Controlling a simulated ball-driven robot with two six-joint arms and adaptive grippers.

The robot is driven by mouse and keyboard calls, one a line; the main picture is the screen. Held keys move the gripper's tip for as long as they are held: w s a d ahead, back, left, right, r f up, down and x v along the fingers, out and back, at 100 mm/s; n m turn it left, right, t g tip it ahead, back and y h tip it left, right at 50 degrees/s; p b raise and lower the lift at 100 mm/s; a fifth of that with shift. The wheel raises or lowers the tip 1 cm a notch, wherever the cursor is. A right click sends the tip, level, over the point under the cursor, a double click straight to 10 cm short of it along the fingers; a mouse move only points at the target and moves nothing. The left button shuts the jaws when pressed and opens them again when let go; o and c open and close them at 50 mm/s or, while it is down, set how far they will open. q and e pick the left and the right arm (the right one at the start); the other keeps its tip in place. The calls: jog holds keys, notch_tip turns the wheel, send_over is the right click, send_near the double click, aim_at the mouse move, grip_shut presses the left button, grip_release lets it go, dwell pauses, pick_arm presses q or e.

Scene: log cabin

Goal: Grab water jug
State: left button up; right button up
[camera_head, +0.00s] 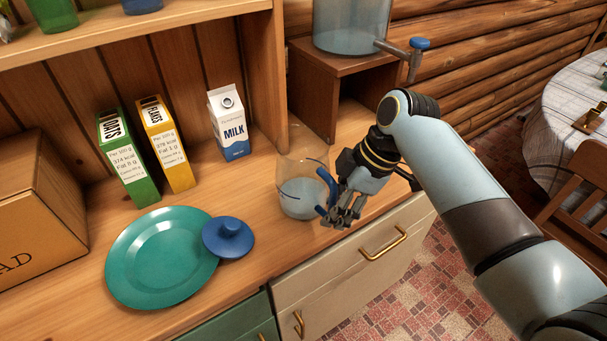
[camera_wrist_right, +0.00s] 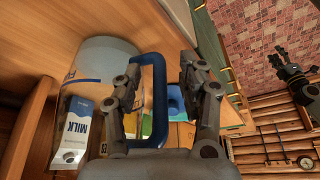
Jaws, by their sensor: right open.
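The water jug (camera_head: 300,197) is clear, with a blue handle, and stands upright on the wooden counter near its front edge. Some liquid shows in its lower part. My right gripper (camera_head: 338,216) is at the jug's handle side. In the right wrist view the blue handle (camera_wrist_right: 155,105) runs between the two open fingers (camera_wrist_right: 163,100), closer to the left finger, and the clear jug body (camera_wrist_right: 103,62) is beyond it. A dark jointed part, which looks like my left gripper (camera_wrist_right: 292,75), shows small at the right edge there; its fingers are unclear.
A blue lid (camera_head: 228,238) lies by a green plate (camera_head: 150,285) left of the jug. A milk carton (camera_head: 230,125), yellow box (camera_head: 167,145) and green box (camera_head: 128,160) stand behind. A wooden stand (camera_head: 345,70) with a clear dispenser (camera_head: 350,25) is at the back.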

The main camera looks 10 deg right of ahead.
jog(key=shift+c, duration=0.3)
grip_shut()
jog(key=shift+r, duration=0.1)
